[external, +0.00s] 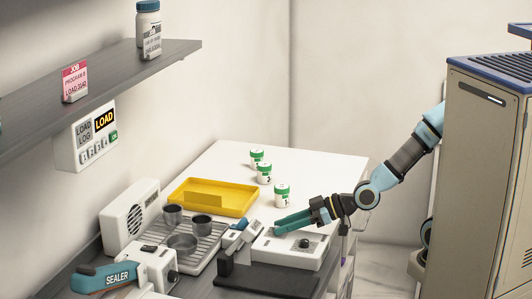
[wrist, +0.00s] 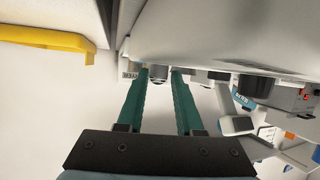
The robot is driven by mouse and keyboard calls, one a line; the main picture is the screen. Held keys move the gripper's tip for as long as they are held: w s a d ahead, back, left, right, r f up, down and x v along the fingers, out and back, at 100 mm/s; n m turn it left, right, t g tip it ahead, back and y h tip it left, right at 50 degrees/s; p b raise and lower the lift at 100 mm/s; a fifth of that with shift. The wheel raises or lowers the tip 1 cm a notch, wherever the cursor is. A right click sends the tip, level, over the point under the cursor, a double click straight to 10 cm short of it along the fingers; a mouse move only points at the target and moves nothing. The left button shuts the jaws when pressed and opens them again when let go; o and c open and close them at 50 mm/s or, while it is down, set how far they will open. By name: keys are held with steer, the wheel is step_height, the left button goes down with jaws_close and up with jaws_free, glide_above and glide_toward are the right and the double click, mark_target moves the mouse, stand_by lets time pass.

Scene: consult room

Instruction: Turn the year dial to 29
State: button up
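My gripper (wrist: 159,72) has two long teal fingers, spread apart, reaching level over a white boxy device; it also shows in the external view (external: 276,226). In the wrist view a small dark round dial (wrist: 158,73) sits between the fingertips, with a narrow gap on each side; I cannot tell if either finger touches it. The white device (external: 272,252) has a dark knob (external: 304,243) on its top, in front of my fingers. I cannot read any year number or tell for sure which dial is the year dial. The fingers hide part of the device top.
A stamp-like unit with a teal top (external: 240,232) stands close left of the device, behind a black base (external: 262,278). A yellow tray (external: 238,209), several white jars with green lids (external: 282,196) and metal cups (external: 202,228) stand on the counter. A grey shelf (external: 120,75) is above left.

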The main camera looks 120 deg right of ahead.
steer(key=shift+o, duration=1.2)
steer(key=shift+s+a+r+p, duration=0.15)
steer(key=shift+s+r+p, duration=0.1)
steer(key=shift+p, duration=0.15)
steer(key=s+r+p, duration=0.1)
steer(key=s+a+r+p, duration=0.1)
steer(key=p, duration=0.1)
step_height(320, 180, up, 4)
steer(key=p, duration=0.3)
steer(key=shift+r+p, duration=0.65)
steer(key=shift+r, duration=0.2)
